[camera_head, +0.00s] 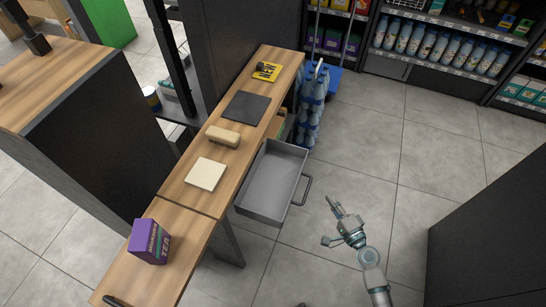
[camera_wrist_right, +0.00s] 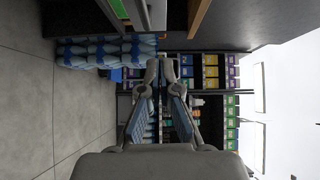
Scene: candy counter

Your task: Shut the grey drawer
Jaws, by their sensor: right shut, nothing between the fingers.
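The grey drawer (camera_head: 270,182) is pulled out from the wooden counter's right side, and its tray looks empty. Its dark bar handle (camera_head: 303,190) is on the outer front, facing the open floor. My right gripper (camera_head: 334,204) is to the right of the handle and slightly lower in the head view, apart from it. Its fingers are shut and empty; the fingertips also meet in the right wrist view (camera_wrist_right: 160,70). I cannot clearly make out the drawer in the wrist view. My left gripper is not in view.
The counter top (camera_head: 180,197) holds a purple tea box (camera_head: 149,242), a cream square (camera_head: 205,174), a tan block (camera_head: 223,136), a dark mat (camera_head: 246,107) and a yellow sign (camera_head: 267,71). Bottle packs (camera_head: 312,105) stand beyond the drawer. A dark cabinet (camera_head: 490,230) stands right; floor between is clear.

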